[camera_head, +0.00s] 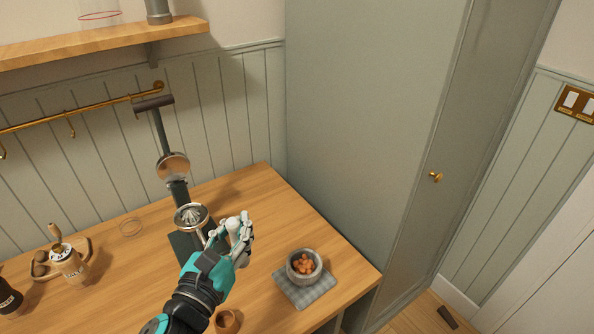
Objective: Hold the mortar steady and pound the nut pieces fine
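The mortar (293,273) is a small grey stone bowl near the right front corner of the wooden counter. It stands upright on a folded grey checked cloth (309,293). Orange-brown nut pieces (304,264) lie inside it as distinct chunks. Whether the fingers are closed is unclear.
A metal lever press (173,166) stands behind my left gripper. A labelled jar (70,262) is at the left, and a small brown cup (227,321) is at the front edge. A tall grey-green cabinet (360,120) rises behind the mortar.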

